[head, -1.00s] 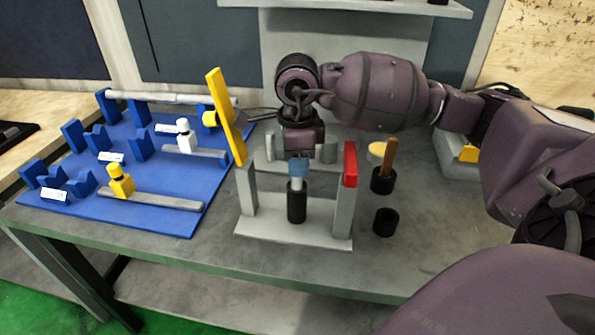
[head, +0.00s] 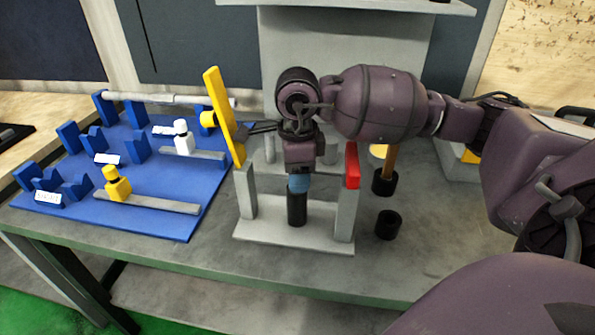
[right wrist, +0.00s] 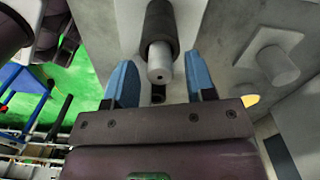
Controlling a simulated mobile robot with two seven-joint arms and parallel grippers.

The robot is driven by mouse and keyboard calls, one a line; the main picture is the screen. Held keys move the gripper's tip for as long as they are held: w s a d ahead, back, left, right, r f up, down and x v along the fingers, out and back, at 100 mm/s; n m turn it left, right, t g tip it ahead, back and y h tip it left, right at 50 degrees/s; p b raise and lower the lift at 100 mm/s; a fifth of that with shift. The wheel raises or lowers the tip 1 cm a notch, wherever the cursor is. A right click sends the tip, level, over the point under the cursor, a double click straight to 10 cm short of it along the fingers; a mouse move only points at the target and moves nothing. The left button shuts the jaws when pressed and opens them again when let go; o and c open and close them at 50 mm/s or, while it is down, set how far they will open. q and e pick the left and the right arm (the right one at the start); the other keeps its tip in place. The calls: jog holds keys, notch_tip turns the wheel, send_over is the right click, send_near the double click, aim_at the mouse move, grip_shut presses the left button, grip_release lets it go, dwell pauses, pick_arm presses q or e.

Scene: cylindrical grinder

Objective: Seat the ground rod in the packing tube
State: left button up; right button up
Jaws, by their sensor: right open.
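The black packing tube (head: 297,209) stands upright on the grey base of a stand in the head view. In the right wrist view the tube (right wrist: 158,25) has a grey metal rod (right wrist: 160,63) standing in it, its end sticking out of the mouth. My right gripper (head: 299,184) points down at the tube's top. In the right wrist view its two blue fingers are apart, one on each side of the rod end, with gaps visible. In the head view the gripper hides the rod. My left gripper is not in view.
The grey stand (head: 245,190) has posts around the tube, one with a red block (head: 352,165). A yellow bar (head: 224,115) leans at left. Black cups (head: 388,224) stand at right, one holding a brown stick (head: 388,160). A blue board (head: 140,215) carries V-blocks and a long rod (head: 150,97).

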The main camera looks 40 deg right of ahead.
notch_tip(320, 180, up, 12)
jog(key=p, duration=0.1)
jog(key=shift+r+p, duration=0.15)
jog(key=shift+p, duration=0.15)
jog(key=shift+s, duration=0.1)
dwell(0.6)
